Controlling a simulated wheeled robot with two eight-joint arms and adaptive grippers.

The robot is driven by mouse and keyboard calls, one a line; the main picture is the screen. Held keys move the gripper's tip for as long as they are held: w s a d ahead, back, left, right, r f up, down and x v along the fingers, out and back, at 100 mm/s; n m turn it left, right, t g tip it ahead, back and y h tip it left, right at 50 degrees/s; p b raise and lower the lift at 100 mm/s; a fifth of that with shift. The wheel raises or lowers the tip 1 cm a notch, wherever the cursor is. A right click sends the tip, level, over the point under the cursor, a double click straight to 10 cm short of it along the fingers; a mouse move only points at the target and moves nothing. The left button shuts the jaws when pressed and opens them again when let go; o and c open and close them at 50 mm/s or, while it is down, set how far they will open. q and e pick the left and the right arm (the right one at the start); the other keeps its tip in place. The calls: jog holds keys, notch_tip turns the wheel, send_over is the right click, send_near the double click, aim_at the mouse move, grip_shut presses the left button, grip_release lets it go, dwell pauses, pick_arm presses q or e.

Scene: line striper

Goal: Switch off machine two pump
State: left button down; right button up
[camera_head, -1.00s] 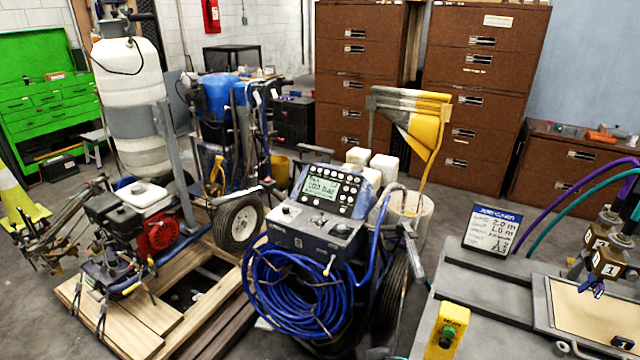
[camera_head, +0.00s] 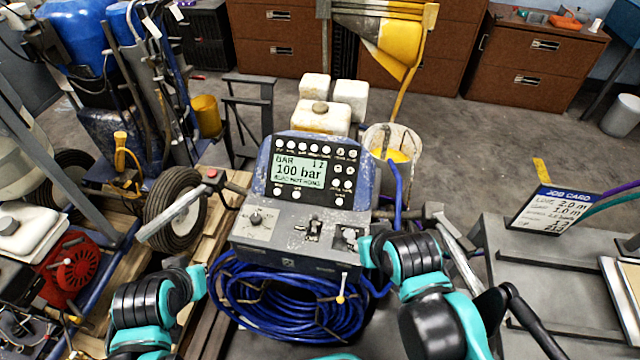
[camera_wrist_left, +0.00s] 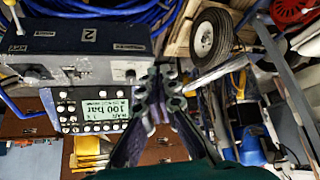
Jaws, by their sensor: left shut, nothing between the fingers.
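The pump machine (camera_head: 285,250) stands in the middle of the head view. Below are a left knob (camera_head: 255,219), a middle toggle switch (camera_head: 314,230) and a right control (camera_head: 349,236). The left wrist view shows the panel turned over, with a number 2 plate (camera_wrist_left: 88,33) on the machine's front. My left gripper (camera_wrist_left: 160,85) is shut and empty, apart from the panel in that view. In the head view only arm links show, low on both sides; both grippers' fingers are out of sight there.
A blue hose coil (camera_head: 285,305) hangs on the machine's front. Grey handles (camera_head: 175,218) stick out on both sides. A grey bench with a job card (camera_head: 550,208) is at right. Floor is open behind it.

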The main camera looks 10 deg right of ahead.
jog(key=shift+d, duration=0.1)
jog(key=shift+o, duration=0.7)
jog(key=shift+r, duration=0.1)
pick_arm(q)
jog(key=w+d+r+m+g+h+p, duration=0.1)
jog(key=w+d+r+m+g+p, duration=0.2)
jog(key=w+d, duration=0.35)
jog(key=w+d+r+p, duration=0.3)
jog(key=w+d+r, duration=0.15)
jog(key=w, duration=0.25)
jog(key=w+d+f+m+g+p, duration=0.1)
jog(key=w+d+f+m+p, duration=0.1)
jog(key=d, duration=0.7)
jog(key=w+d+f+m+g+p, duration=0.1)
jog(key=w+d+f, duration=0.4)
jog(key=d, duration=0.5)
jog(key=f+g+p, duration=0.1)
jog(key=p, duration=0.1)
jog(key=shift+w+f+m+p, duration=0.3)
jog(key=shift+m, duration=0.1)
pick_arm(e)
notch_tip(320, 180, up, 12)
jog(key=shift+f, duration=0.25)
